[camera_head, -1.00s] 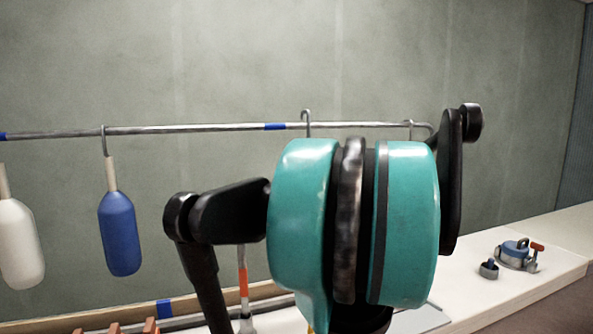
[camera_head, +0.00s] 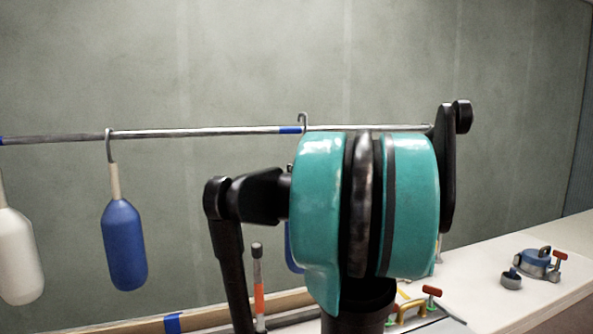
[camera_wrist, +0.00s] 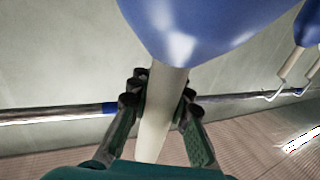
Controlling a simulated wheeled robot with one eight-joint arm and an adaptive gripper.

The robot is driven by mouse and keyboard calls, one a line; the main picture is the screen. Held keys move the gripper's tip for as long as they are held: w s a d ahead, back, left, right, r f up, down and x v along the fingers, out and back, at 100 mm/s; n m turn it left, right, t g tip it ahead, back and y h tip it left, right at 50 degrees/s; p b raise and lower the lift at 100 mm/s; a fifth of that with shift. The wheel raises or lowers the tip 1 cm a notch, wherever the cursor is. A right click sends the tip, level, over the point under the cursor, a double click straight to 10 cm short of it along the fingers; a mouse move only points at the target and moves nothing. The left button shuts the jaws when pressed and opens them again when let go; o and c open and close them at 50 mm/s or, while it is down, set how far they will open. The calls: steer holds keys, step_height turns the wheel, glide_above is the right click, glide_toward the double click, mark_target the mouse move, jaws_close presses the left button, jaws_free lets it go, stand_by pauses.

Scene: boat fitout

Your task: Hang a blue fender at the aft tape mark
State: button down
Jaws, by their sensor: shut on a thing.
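My gripper (camera_wrist: 160,105) is shut on the pale neck (camera_wrist: 155,125) of a blue fender, whose blue body (camera_wrist: 205,25) fills the top of the wrist view. In the head view my arm covers most of this fender; a sliver of blue (camera_head: 292,252) shows at its left edge. A grey hook (camera_head: 303,121), apparently the held fender's, stands at the rail (camera_head: 220,132) just right of a blue tape mark (camera_head: 290,130). I cannot tell whether it bears on the rail. Another blue tape mark (camera_head: 2,141) is at the far left.
A blue fender (camera_head: 124,245) and a white fender (camera_head: 18,258) hang at left. Below are a wooden edge with blue tape (camera_head: 173,323) and an orange-banded stick (camera_head: 259,290). Blue-grey fittings with a red handle (camera_head: 536,264) lie on the right counter.

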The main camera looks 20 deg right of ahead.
steer(key=w+f, duration=0.3)
steer(key=w, duration=1)
stand_by(1.3)
steer(key=shift+f, duration=0.1)
steer(key=c, duration=1.3)
jaws_free()
steer(key=shift+s+d, duration=0.1)
steer(key=v, duration=1.2)
